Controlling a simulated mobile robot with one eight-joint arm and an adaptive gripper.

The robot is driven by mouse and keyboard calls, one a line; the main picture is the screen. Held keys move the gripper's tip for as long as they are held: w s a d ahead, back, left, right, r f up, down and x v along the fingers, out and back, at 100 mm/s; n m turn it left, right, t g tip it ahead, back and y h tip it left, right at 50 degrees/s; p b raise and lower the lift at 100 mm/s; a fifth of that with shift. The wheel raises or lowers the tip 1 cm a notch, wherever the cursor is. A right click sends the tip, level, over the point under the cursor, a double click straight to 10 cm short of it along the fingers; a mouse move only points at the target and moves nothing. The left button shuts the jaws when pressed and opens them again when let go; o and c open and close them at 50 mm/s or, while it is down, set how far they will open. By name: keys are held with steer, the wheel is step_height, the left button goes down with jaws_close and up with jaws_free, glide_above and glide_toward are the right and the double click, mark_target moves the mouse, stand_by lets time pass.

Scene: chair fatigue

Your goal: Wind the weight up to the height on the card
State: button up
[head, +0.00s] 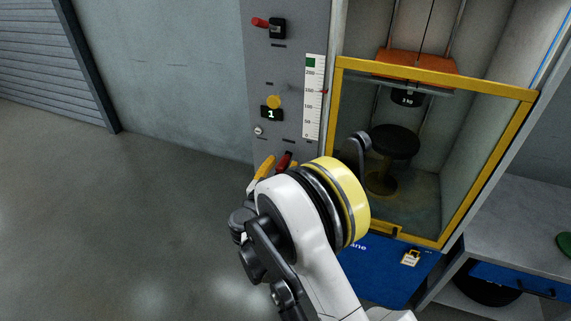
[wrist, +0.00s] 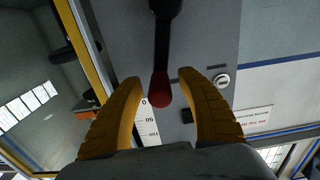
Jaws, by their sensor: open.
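My gripper (wrist: 160,76) is open, its two yellow fingers on either side of the red crank grip (wrist: 160,92), with gaps visible on both sides. The grip hangs from a black arm on the grey panel. In the head view the red grip (head: 285,159) shows beside a yellow finger; my wrist hides part of it. The weight (head: 418,65), an orange block with a black labelled piece below, hangs high in the cage above a round black seat (head: 395,141). The white scale (head: 312,115) has a green mark near its top and a red pointer lower down.
A yellow-framed clear door (head: 515,124) stands right of the panel, over a blue base (head: 385,275) with a tag. The panel carries a red-handled switch (head: 268,25), a yellow button (head: 274,102) and a display reading 1. A grey bench (head: 500,225) is at right. Floor at left is clear.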

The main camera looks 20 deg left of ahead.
steer(key=shift+w+d, duration=0.1)
steer(key=shift+w, duration=1.05)
jaws_close()
steer(key=a+n, duration=0.3)
steer(key=shift+r, duration=0.2)
steer(key=shift+w+a+n, duration=0.1)
steer(key=shift+a+n, duration=0.5)
steer(key=shift+n, duration=0.3)
jaws_free()
